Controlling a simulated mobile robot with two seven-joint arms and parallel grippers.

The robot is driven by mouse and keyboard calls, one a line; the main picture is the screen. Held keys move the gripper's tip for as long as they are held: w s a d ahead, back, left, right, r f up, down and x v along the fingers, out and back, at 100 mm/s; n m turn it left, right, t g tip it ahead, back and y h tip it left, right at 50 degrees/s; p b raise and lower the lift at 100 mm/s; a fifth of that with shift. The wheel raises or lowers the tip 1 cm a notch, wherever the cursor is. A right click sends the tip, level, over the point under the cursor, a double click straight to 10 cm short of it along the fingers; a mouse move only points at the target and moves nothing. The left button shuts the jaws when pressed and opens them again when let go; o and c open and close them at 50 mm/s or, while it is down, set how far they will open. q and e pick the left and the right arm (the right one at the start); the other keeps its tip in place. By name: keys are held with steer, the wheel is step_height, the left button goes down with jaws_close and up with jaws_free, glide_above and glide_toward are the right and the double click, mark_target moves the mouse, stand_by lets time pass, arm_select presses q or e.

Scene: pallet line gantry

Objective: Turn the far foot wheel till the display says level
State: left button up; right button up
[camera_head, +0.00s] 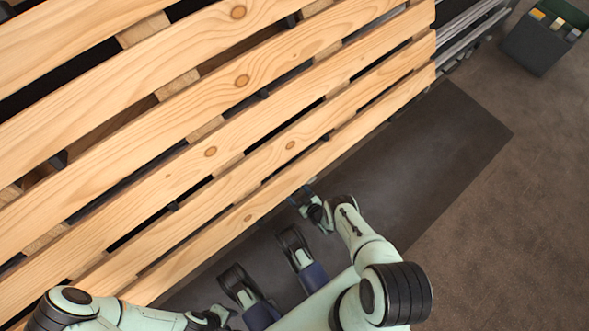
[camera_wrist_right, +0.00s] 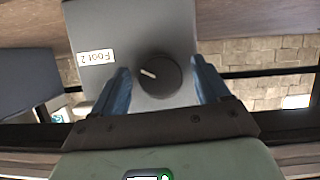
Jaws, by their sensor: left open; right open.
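In the right wrist view a dark round wheel (camera_wrist_right: 160,76) with a white pointer mark sits on a grey housing (camera_wrist_right: 150,32). A white label (camera_wrist_right: 96,57) beside it reads Foot 2, upside down. My right gripper (camera_wrist_right: 161,68) is open, with one blue finger on each side of the wheel; I cannot tell whether they touch it. In the head view the right gripper (camera_head: 302,196) is at the pallet's lower edge. My left gripper (camera_head: 222,313) is low in the head view, partly hidden, away from the wheel. No level display can be made out.
A wooden slatted pallet (camera_head: 210,152) fills the upper left of the head view and covers what lies under it. A dark mat (camera_head: 440,150) lies along its edge. A dark bin (camera_head: 545,38) with small items stands at the upper right. The brown floor at right is clear.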

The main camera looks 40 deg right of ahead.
steer(key=c, duration=1.1)
steer(key=shift+o, duration=0.3)
steer(key=n+h, duration=0.2)
steer(key=n, duration=0.1)
steer(key=shift+a, duration=0.1)
steer(key=shift+n+t+h, duration=0.3)
steer(key=shift+n+h, duration=0.4)
steer(key=shift+n, duration=0.1)
steer(key=shift+w, duration=0.1)
